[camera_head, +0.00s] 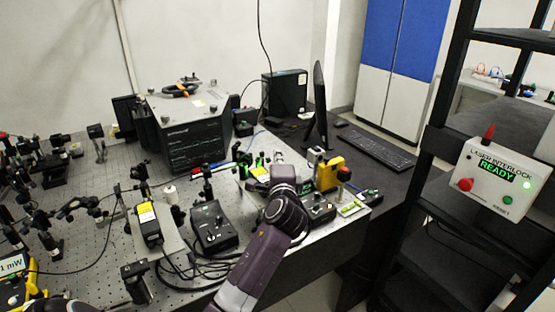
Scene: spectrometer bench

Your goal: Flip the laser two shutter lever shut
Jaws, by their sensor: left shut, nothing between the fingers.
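My left arm comes up from the bottom centre, and my left gripper (284,178) is over the near right part of the bench. Its fingers are mostly hidden behind my wrist; it is shut and holds nothing. A yellow box (328,173) stands just right of it. A black module with a yellow label (147,222) stands further left on a light plate. I cannot tell which unit is laser two, and no shutter lever can be made out at this size. My right gripper is not in view.
A black control box with a knob (213,228) and cables lie left of my arm. Optical mounts crowd the left of the perforated bench (95,262). A large grey instrument (185,130) stands behind. The interlock box (499,178) at right reads READY with a green light.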

